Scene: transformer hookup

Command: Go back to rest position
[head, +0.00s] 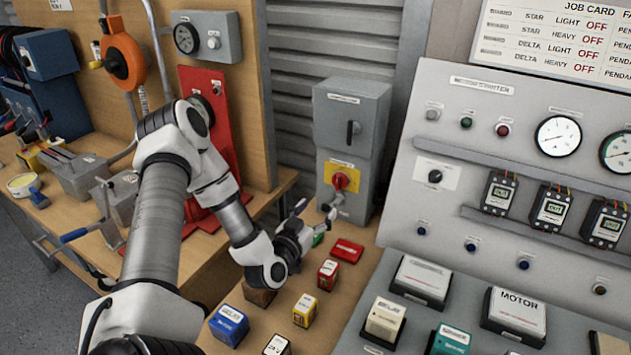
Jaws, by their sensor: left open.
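My left arm reaches in from the bottom left. Its gripper (316,213) is open with its fingers apart, in front of the grey switch box (343,140). The fingertips are near the red rotary knob (342,180) on the yellow plate; I cannot tell whether they touch it. I see nothing held between the fingers. A green piece (318,239) shows just below the gripper, partly hidden. My right gripper is not in view.
Small blocks stand on the wooden bench below the gripper: red (327,275), yellow (305,310) and blue (229,325). A flat red piece (347,251) lies nearby. The grey motor-starter panel (467,160) rises at right. A red stand (208,120) is behind my arm.

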